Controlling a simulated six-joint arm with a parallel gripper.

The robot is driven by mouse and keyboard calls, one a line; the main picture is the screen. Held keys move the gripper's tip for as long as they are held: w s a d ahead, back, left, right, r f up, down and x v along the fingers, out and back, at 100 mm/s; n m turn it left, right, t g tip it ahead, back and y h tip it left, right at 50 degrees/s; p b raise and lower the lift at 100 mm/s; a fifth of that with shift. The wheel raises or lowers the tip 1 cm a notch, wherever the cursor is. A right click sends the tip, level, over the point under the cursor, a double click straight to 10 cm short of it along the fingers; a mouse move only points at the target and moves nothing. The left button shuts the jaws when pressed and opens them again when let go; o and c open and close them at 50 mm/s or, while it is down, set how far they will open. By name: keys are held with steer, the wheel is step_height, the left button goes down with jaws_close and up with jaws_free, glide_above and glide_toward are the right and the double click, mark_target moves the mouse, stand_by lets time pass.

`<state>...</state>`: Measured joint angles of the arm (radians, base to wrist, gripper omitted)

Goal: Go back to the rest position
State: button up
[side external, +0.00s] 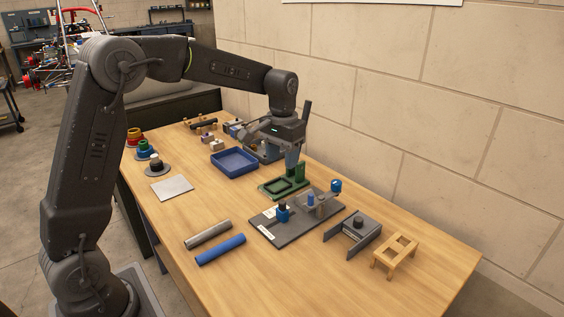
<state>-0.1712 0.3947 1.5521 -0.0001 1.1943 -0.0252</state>
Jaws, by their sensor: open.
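My gripper (293,158) points down above the far half of the table, behind and over the green fixture (285,186). Its jaws are open, and I see nothing held between them. The fingers are small in this view, and I cannot tell whether a fingertip touches the green fixture. My arm reaches over the table from the left.
A blue tray (234,162) stands left of my gripper. A grey plate with blue parts (285,235), a grey bracket (352,235) and a wooden stand (396,254) are at the right. Grey (208,234) and blue (220,249) tubes lie in front. A wall (430,100) rises behind.

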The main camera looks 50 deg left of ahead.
steer(key=s+d+r+m+t, duration=0.1)
steer(key=s+d+r+t, duration=0.35)
steer(key=s, duration=0.85)
steer(key=s+d+m+t, duration=0.1)
steer(key=s+d, duration=0.2)
steer(key=s, duration=0.9)
steer(key=shift+s+d+r, duration=0.2)
steer(key=shift+s+r, duration=0.1)
